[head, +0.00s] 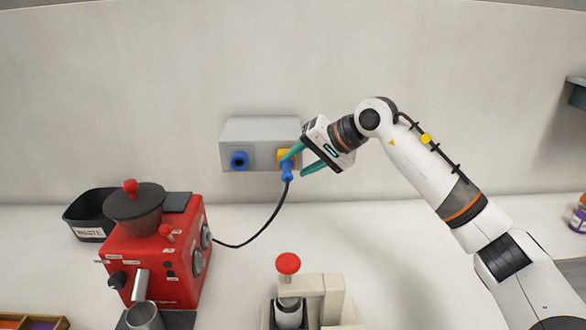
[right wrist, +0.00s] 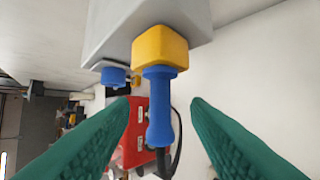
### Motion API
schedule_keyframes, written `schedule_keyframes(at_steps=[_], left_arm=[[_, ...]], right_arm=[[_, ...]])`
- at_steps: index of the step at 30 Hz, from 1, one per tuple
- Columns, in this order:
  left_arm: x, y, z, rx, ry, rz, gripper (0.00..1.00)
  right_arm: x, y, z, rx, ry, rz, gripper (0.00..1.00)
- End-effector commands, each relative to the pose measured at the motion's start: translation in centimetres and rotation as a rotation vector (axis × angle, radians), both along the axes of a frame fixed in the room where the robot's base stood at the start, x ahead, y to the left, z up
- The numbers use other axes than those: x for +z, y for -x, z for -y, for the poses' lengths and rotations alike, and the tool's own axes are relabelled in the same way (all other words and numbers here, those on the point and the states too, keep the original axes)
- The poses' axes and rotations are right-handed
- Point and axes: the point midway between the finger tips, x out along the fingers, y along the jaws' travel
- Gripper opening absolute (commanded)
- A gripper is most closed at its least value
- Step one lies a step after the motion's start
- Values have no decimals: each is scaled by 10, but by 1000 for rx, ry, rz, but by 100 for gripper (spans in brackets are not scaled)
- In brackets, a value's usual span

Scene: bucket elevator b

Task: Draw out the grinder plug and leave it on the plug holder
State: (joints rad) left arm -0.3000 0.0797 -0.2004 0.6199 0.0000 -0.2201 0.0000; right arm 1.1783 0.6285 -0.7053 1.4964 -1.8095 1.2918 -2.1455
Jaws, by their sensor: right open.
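The blue grinder plug (head: 287,171) sits in the yellow socket (head: 285,155) on the grey wall box (head: 258,130). A black cord hangs from it and runs to the red grinder (head: 170,250). My right gripper (head: 296,165) is open at the plug. In the right wrist view the plug (right wrist: 160,110) shows between the two green fingers (right wrist: 160,105), with a gap on each side, below the yellow socket (right wrist: 160,47). My left gripper is not in view. I cannot make out which thing is the plug holder; a blue round fitting (head: 239,159) is left of the socket.
A black waste bin (head: 88,225) stands behind the grinder. A beige stand (head: 335,300) with a red-knobbed tamper (head: 288,264) is at the front middle. A metal cup (head: 145,316) is in front of the grinder. The counter below the box is mostly clear.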

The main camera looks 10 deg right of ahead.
Motion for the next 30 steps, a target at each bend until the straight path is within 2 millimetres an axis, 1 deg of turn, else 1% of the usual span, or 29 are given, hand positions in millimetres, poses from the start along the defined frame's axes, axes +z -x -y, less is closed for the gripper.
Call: schedule_keyframes(at_steps=[1, 6, 12, 18, 30], left_arm=[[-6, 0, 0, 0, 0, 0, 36], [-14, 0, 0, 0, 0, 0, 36], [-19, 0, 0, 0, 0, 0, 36], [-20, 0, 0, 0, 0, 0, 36], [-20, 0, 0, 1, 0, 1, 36]], right_arm=[[6, 5, 8, -3, 1, 4, 43], [30, 24, 29, -3, 1, 4, 43], [51, 39, 46, -2, -1, 1, 43], [58, 45, 51, -1, -1, -1, 43], [58, 45, 51, -1, -1, -1, 43]])
